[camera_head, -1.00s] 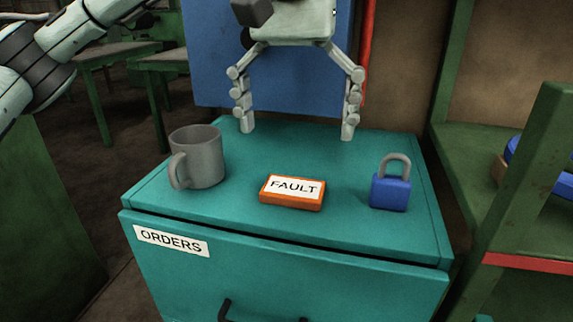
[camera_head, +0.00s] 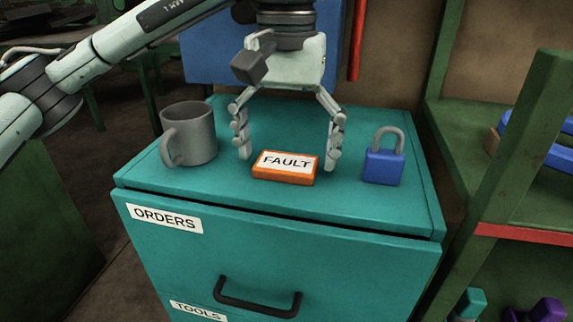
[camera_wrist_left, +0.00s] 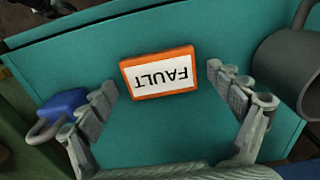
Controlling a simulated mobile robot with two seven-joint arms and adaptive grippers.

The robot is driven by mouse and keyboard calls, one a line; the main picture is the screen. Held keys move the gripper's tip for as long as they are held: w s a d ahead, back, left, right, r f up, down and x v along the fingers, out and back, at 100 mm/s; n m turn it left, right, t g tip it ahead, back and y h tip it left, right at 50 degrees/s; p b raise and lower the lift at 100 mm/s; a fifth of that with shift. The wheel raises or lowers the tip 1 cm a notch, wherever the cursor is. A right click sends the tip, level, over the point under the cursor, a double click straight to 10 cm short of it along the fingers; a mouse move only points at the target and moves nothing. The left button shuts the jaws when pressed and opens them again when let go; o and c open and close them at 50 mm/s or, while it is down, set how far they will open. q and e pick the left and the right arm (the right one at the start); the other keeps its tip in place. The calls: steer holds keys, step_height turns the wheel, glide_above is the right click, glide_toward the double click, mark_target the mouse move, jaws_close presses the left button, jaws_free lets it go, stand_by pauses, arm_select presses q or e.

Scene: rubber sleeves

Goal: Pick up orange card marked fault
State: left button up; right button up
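The orange card (camera_head: 285,168) has a white label reading FAULT and lies flat on top of the teal cabinet (camera_head: 225,188). My left gripper (camera_head: 288,163) is open, with one finger to each side of the card in the head view. In the left wrist view the card (camera_wrist_left: 159,74) sits upside down between and beyond the open fingers (camera_wrist_left: 150,100), and nothing is held. Whether the fingertips touch the cabinet top is hard to tell. My right gripper is not in view.
A grey mug (camera_head: 189,134) stands left of the card, close to my left gripper's left finger. A blue padlock (camera_head: 384,166) stands right of the card. A green shelf (camera_head: 480,160) rises at the right. The front strip of the cabinet top is clear.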

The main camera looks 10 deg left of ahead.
arm_select(q)
steer(key=c, duration=0.9)
